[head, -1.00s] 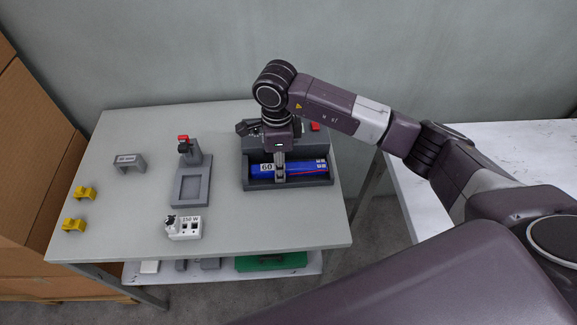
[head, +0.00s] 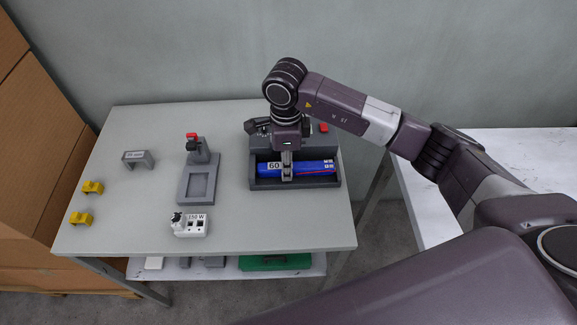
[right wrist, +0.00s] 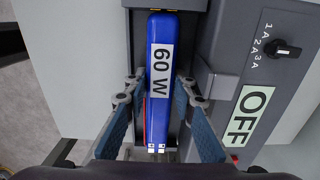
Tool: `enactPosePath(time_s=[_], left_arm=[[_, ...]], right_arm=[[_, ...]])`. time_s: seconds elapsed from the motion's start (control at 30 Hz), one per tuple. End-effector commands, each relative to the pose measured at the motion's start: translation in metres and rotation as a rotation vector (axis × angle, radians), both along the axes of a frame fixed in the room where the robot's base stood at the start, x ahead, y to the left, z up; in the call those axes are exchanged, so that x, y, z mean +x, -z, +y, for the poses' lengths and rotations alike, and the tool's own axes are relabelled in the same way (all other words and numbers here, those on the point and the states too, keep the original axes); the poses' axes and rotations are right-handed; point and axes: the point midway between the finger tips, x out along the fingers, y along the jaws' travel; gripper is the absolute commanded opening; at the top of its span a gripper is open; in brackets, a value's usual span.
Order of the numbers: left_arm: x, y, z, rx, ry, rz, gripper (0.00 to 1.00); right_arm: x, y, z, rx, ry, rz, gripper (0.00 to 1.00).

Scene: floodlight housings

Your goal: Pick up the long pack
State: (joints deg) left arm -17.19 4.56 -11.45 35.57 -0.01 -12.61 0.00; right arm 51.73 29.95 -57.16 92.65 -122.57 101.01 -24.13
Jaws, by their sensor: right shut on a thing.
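The long pack (head: 312,168) is blue with a white "60 W" label and a red wire along its side. It lies lengthwise in the trough of a dark grey holder (head: 262,185) at the right of the table. In the right wrist view the pack (right wrist: 160,75) runs between the fingers. My right gripper (head: 287,173) points down over the holder and is shut on the pack, its fingers hiding a strip of it. In the right wrist view the right gripper (right wrist: 157,98) has one finger on each long side. My left gripper is not in view.
A switch panel marked "OFF" (right wrist: 259,105) adjoins the holder. To its left stand a grey fixture with a red clamp (head: 196,185), a white labelled block (head: 190,226), a grey bracket (head: 138,159) and two yellow clips (head: 92,187).

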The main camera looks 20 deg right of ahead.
Motion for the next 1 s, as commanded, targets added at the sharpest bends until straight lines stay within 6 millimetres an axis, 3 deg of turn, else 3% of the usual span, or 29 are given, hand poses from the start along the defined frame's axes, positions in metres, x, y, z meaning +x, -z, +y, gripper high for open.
enactPosePath(time_s=[0.27,0.8,1.0], left_arm=[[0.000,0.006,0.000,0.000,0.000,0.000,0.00],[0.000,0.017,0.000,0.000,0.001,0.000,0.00],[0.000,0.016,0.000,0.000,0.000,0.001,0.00]], right_arm=[[0.002,-0.039,0.000,0.001,0.000,-0.008,0.00],[0.002,-0.158,-0.001,-0.001,0.000,-0.007,0.00],[0.001,-0.184,0.000,0.001,0.000,-0.004,0.00]])
